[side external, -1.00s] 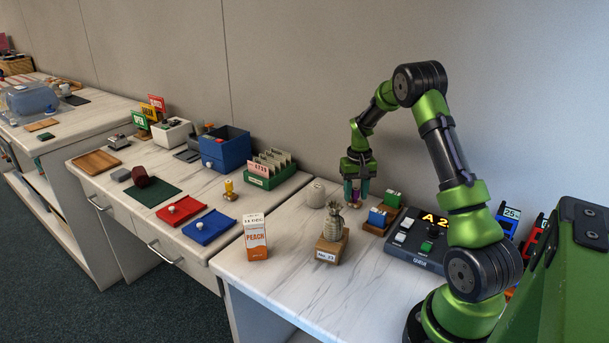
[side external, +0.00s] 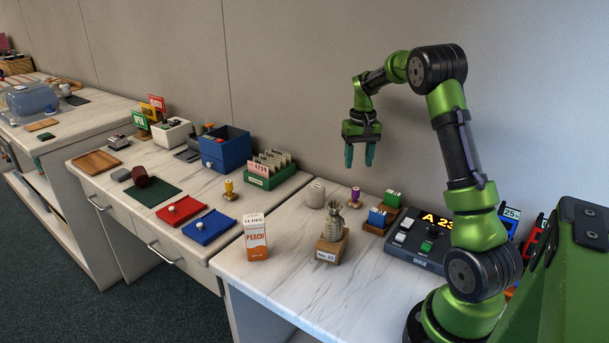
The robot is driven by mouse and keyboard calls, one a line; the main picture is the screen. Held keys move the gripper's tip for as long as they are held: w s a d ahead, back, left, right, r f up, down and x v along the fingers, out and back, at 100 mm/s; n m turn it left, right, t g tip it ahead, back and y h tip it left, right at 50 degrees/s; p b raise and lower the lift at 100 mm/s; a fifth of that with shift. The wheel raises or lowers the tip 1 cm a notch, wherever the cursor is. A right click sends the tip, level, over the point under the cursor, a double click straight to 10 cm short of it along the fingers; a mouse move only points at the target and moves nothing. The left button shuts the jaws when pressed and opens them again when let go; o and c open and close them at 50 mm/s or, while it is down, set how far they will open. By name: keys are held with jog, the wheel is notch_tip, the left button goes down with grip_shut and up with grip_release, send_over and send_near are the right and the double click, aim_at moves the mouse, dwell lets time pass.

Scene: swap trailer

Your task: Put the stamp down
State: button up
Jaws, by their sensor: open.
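A stamp with a purple handle (side external: 355,195) stands upright on the white marble-look counter. It is just left of the rack with the blue and green stamps. My gripper (side external: 360,157) is open and empty, fingers pointing down, above the purple stamp and clear of it. Another stamp, with a yellow handle (side external: 229,189), stands upright farther left on the counter.
A rack (side external: 377,223) with blue and green blocks and a control box (side external: 416,240) stand to the right. A pineapple figure (side external: 334,222) on a wooden block, a whitish rounded object (side external: 316,193) and a peach carton (side external: 256,236) stand nearby. Blue and red pads lie left.

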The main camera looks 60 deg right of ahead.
jog(key=s+a+r+n+t, duration=0.1)
jog(key=a+r+t, duration=0.1)
jog(key=a+r, duration=0.6)
jog(key=s+a+r+n+t, duration=0.1)
jog(key=a+r+t, duration=0.15)
jog(key=a, duration=0.95)
jog(key=s+a+n+t+y, duration=0.2)
jog(key=s+a+n, duration=0.1)
jog(key=s+a, duration=0.7)
jog(key=a, duration=0.4)
jog(key=shift+s+r+t, duration=0.2)
jog(key=shift+s+t, duration=0.05)
jog(key=shift+t, duration=0.1)
jog(key=shift+a, duration=0.1)
